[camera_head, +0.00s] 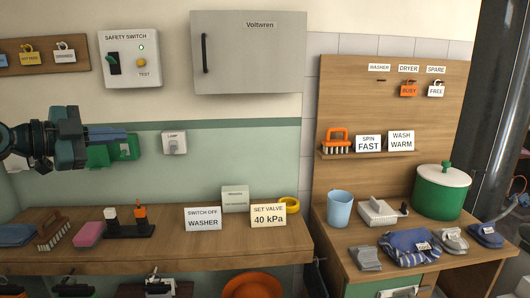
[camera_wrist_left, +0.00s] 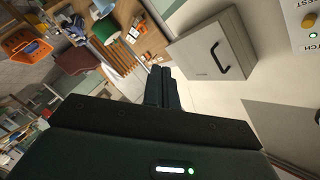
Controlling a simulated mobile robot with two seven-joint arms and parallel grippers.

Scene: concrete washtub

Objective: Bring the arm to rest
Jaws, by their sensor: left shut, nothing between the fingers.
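My left gripper (camera_head: 122,133) comes in from the left in the head view and points right, in front of the green wall. Its fingers are shut with nothing between them. My right gripper does not show clearly in either view.
A wooden counter (camera_head: 160,250) runs below the gripper, with a brush, a pink sponge and cards. The safety switch box (camera_head: 129,58) and the grey Voltwren cabinet (camera_head: 248,52) are on the wall.

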